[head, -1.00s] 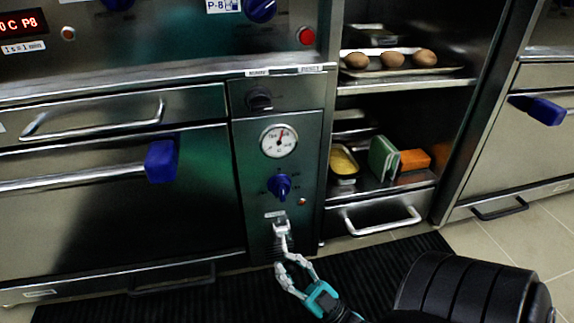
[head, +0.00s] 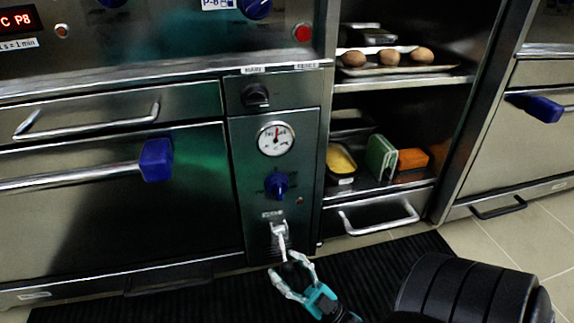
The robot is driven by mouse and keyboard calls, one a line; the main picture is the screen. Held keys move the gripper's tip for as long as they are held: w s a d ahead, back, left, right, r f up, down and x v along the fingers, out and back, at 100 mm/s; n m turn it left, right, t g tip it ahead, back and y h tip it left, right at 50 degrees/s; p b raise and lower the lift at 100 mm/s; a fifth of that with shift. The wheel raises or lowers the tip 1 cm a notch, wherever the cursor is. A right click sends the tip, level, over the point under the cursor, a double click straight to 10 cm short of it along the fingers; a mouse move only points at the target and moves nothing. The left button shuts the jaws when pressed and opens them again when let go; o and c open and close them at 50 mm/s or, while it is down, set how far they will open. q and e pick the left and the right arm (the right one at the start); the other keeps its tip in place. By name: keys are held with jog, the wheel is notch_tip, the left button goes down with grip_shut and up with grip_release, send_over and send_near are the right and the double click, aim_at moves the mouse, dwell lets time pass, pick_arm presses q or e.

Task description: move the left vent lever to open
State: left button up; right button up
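The vent lever (head: 280,238) is a small pale metal handle low on the narrow control panel (head: 309,130), under a small label. It hangs down, its lower end tilted slightly to the right. My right gripper (head: 283,262) comes up from below, with pale fingers and a teal body. Its fingers are spread apart with dark space between them, and the fingertips are close to the lever's lower end. I cannot tell whether they touch it. My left gripper is not in view.
Above the lever are a blue knob (head: 277,186), a round gauge (head: 276,139) and a black knob (head: 255,96). An oven door with a blue-ended handle (head: 156,160) is at left. A drawer handle (head: 381,219) juts out at right. A dark ribbed mat (head: 385,262) covers the floor.

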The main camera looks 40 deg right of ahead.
aim_at(287, 263)
jog(key=shift+w, duration=0.1)
jog(key=shift+r, duration=0.15)
notch_tip(287, 263, up, 10)
jog(key=shift+f, duration=0.25)
dwell(0.6)
